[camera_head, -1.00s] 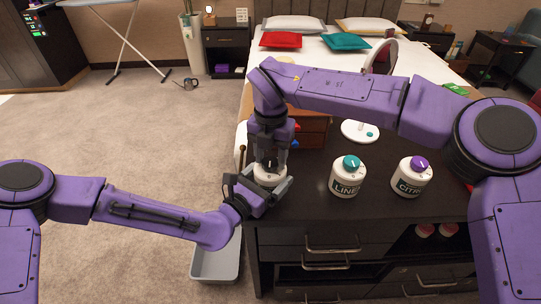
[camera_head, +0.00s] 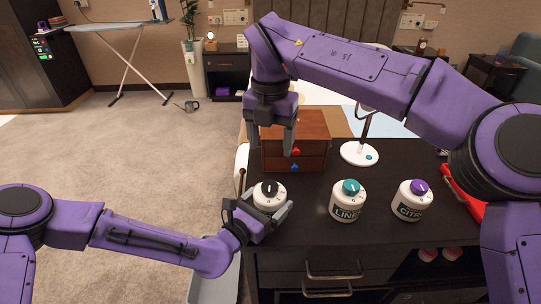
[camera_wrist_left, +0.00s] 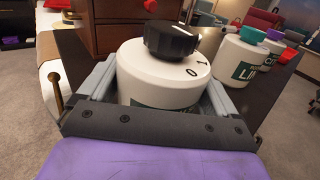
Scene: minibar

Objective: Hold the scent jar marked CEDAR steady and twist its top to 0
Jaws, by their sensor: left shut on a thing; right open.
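A white jar (camera_head: 268,203) with a black dial top (camera_head: 269,188) stands near the left end of the dark cabinet. My left gripper (camera_head: 268,212) is shut around its body. The left wrist view shows the jar (camera_wrist_left: 160,78) between the fingers and its black top (camera_wrist_left: 171,40) with a white line and the marks 0 and 1. The line points up and away from the 0 in that view. The label is mostly hidden, so its name cannot be read. My right gripper (camera_head: 272,140) is open and empty, above and behind the jar, clear of its top.
A LINEN jar (camera_head: 347,203) with a teal top and a CITRUS jar (camera_head: 412,202) with a purple top stand to the right. A grey bin (camera_head: 210,284) is below left.

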